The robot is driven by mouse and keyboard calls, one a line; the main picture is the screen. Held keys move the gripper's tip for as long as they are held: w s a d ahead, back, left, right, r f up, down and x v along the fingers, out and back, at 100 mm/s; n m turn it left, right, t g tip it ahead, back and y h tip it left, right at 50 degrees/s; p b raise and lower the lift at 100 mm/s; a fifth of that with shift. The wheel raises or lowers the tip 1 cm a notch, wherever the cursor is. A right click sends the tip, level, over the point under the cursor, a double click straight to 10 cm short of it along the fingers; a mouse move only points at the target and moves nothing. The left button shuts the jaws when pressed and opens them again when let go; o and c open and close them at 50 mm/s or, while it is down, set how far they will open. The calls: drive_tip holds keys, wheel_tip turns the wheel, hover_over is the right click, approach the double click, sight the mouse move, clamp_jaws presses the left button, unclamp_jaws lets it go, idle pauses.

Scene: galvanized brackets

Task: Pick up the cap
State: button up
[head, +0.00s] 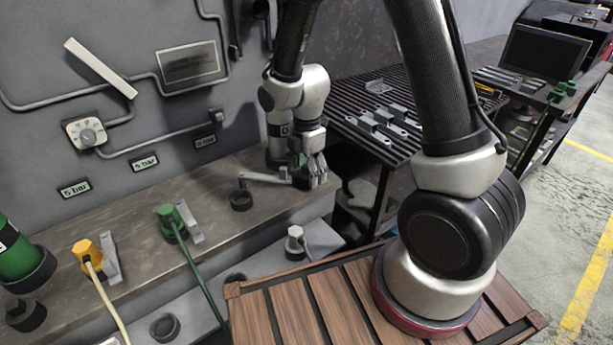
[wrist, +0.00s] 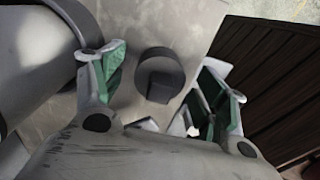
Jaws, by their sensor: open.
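A dark round cap (head: 241,200) with a raised block on top sits on the grey bench ledge. In the wrist view the cap (wrist: 158,72) appears between my two fingertips, a little beyond them and not touched. In the wrist view my gripper (wrist: 165,88) is open, with nothing held.
A grey cylinder (wrist: 38,50) stands close to my left finger. Green (head: 172,218) and orange (head: 88,254) hose fittings stand farther left. A slatted table (head: 350,105) with brackets is behind.

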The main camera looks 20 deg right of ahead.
drive_tip(key=shift+f, duration=0.3)
drive_tip(key=c, duration=1.1)
drive_tip(key=shift+c, duration=0.2)
